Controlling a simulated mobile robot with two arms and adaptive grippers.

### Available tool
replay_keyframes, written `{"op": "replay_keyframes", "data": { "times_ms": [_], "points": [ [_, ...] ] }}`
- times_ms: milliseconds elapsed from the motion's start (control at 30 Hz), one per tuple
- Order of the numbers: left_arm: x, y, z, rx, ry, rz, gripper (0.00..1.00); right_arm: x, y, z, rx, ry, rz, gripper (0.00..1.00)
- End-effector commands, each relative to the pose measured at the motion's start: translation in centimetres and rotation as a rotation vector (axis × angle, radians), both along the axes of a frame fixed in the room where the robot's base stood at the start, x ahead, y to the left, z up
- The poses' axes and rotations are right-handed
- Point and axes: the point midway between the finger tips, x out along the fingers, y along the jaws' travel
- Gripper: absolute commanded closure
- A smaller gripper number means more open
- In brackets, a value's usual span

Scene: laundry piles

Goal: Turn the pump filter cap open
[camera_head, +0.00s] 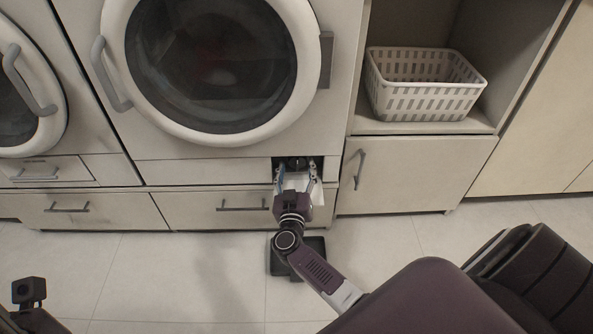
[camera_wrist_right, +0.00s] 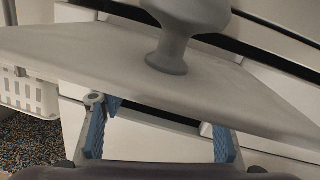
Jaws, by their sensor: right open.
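The pump filter cap (camera_head: 297,163) is a dark round shape inside a small dark opening at the lower right of the washing machine (camera_head: 220,172). My right gripper (camera_head: 297,176) is open in front of this opening, with its fingers apart at either side of a white surface. I cannot tell whether it touches the cap. In the right wrist view the two blue-padded fingers (camera_wrist_right: 158,140) stand wide apart with nothing gripped between them. The cap cannot be made out there. Only a dark part of my left arm shows at the lower left of the head view.
A drawer with a bar handle (camera_head: 242,208) lies below the opening. A dark tray (camera_head: 316,244) sits on the floor under my right arm. A white basket (camera_head: 424,100) stands on a shelf to the right. The tiled floor at the left is clear.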

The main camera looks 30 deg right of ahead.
Motion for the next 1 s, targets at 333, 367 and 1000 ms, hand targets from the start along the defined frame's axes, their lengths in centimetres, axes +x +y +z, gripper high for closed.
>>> {"op": "replay_keyframes", "data": {
  "times_ms": [333, 367, 1000],
  "points": [
    [0.01, -0.01, 0.07, 0.001, -0.001, 0.0, 0.58, 0.08, -0.07, 0.05, 0.0, 0.0, 0.0, 0.55],
    [0.0, -0.01, 0.07, 0.001, -0.001, 0.0, 0.58, 0.07, -0.07, 0.05, 0.0, 0.0, 0.0, 0.59],
    [-0.21, 0.1, 0.65, -0.005, 0.005, -0.001, 0.58, 0.06, -0.01, 0.29, 0.062, -0.037, -0.001, 0.87]
  ]
}}
